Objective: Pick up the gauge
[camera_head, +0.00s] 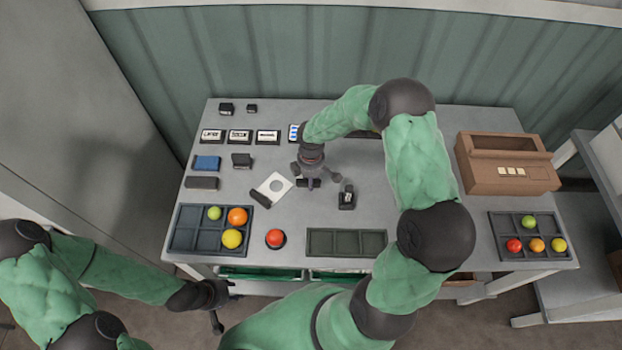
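The likely gauge is a flat white plate (280,181) with a round hole and a dark grip at its lower left. It lies tilted on the grey table (215,150). My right gripper (314,180) points down just right of the plate, apart from it, with its fingers spread. A small dark item shows under or between those fingers; I cannot tell whether they touch it. My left gripper (226,310) is low at the table's front left edge, far from the plate, its fingers apart and empty.
A small dark stand (347,197) is right of my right gripper. Label blocks (239,136) stand behind. A brown box (506,176) and another tray (495,225) are right.

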